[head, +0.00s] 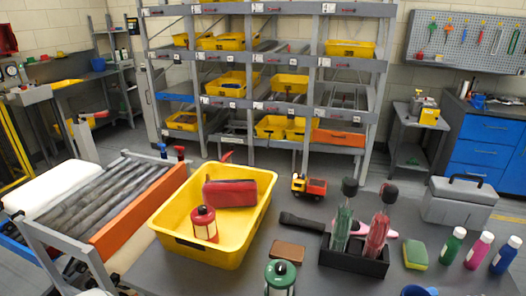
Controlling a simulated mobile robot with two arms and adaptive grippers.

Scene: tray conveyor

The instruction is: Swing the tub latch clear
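The yellow tub (256,222) stands at the left of the grey table, close to the roller conveyor. A small red tab (227,156) sticks up at its far rim; it may be the latch, but it is too small to tell its exact shape or position. Inside the tub, a red pouch (232,193) lies toward the far end and a red bottle with a white label (204,224) stands nearer. Neither of my grippers shows in the head view.
The roller conveyor (125,200) with an orange side rail (139,211) runs along the left. A toy truck (309,186), brown block (287,251), green-topped jar (281,277), black bottle holder (353,261), sponge (416,255), several small bottles and a grey toolbox (462,205) occupy the table.

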